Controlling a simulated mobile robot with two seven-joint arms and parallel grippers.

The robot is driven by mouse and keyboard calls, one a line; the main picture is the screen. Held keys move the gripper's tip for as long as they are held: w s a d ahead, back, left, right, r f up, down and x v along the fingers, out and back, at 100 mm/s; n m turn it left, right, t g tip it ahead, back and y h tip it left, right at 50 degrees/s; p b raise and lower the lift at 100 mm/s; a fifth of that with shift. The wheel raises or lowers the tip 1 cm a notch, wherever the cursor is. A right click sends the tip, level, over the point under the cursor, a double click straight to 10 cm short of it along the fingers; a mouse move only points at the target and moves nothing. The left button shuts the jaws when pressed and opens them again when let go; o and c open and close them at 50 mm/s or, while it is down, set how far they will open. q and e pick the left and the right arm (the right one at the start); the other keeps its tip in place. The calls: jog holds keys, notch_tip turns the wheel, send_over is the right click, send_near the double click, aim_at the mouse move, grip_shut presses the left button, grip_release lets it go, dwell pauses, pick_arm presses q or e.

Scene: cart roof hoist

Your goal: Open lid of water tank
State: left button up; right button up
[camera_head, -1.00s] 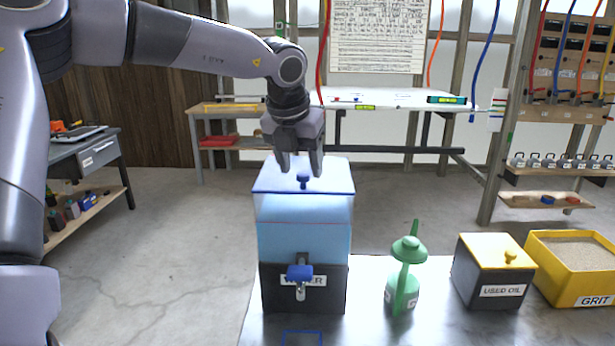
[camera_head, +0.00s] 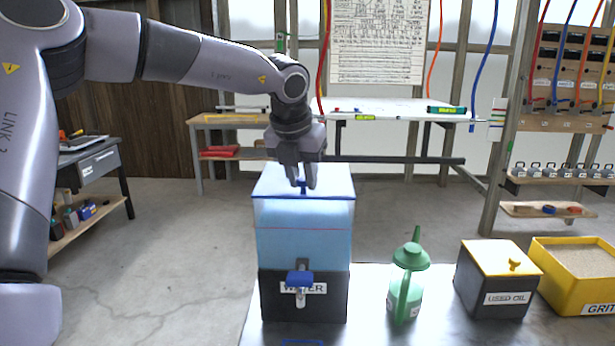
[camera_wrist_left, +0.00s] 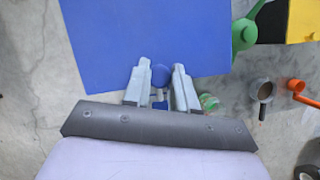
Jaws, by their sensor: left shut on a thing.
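The water tank (camera_head: 303,235) stands upright at the left end of the metal bench, with a clear blue upper part, a black base, a WATER label and a blue tap (camera_head: 299,279). Its blue lid (camera_head: 330,190) lies on top, and it fills much of the left wrist view (camera_wrist_left: 140,35). My left gripper (camera_head: 303,185) points down from above and is shut on the lid's blue knob (camera_wrist_left: 160,75), one finger on each side. In the head view the fingers partly hide the knob. My right gripper is not in view.
To the right on the bench (camera_head: 360,330) stand a green oil can (camera_head: 406,290), a yellow-lidded USED OIL box (camera_head: 495,280) and a yellow GRIT bin (camera_head: 575,270). A side cart (camera_head: 90,170) is at left. A white-topped workbench (camera_head: 390,112) is behind.

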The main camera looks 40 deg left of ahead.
pick_arm(q)
jog(key=shift+o, duration=0.2)
jog(key=shift+w+a+r+p, duration=0.15)
jog(key=shift+w+r+p, duration=0.05)
jog(key=shift+r+p, duration=0.7)
jog(key=shift+w+a+r+p, duration=0.2)
jog(key=shift+r+p, duration=0.5)
jog(key=shift+r, duration=0.55)
jog(key=shift+w+a+r+p, duration=0.2)
jog(key=shift+r+p, duration=0.25)
jog(key=shift+r, duration=0.1)
jog(key=shift+w+a+r+p, duration=0.15)
jog(key=shift+w+r+p, duration=0.05)
jog(key=shift+r+p, duration=0.3)
jog(key=shift+w+a+r, duration=0.2)
jog(key=shift+r, duration=0.25)
jog(key=shift+w+a+r, duration=0.15)
jog(key=shift+w+r, duration=0.05)
jog(key=shift+r, duration=0.2)
